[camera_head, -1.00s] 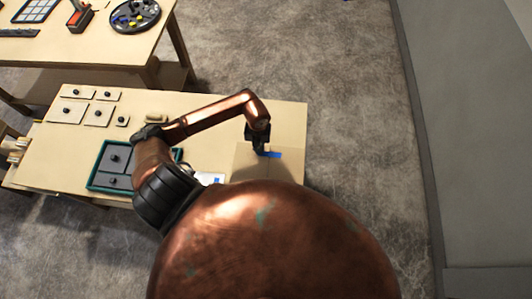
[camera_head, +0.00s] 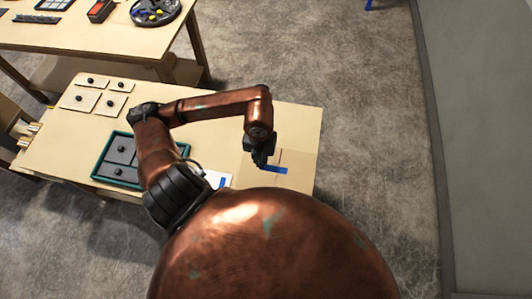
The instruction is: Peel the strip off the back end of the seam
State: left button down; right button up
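A blue strip (camera_head: 274,170) lies across a tan, box-like surface (camera_head: 301,166) with a thin seam line, near the right end of the light wooden table. My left gripper (camera_head: 260,163) points down from the copper arm at the strip's left end. Its dark fingers overlap or touch that end in the picture; I cannot tell whether they hold it. The fingers are too small and dark to show a gap. My large copper shoulder hides the area in front of the box. My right gripper is not in view.
A green-rimmed tray (camera_head: 100,176) with grey knobbed plates sits left of the arm. A white sheet (camera_head: 213,179) with a blue mark lies beside the box. Several knobbed tiles (camera_head: 86,100) lie at the table's back left. Another table (camera_head: 100,54) stands behind.

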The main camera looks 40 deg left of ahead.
pick_arm(q)
jog(key=s+d+r+p, duration=0.1)
jog(key=s+r+p, duration=0.1)
jog(key=r, duration=0.3)
jog(key=shift+s+d+r, duration=0.15)
jog(key=shift+s+r, duration=0.15)
jog(key=shift+s, duration=0.3)
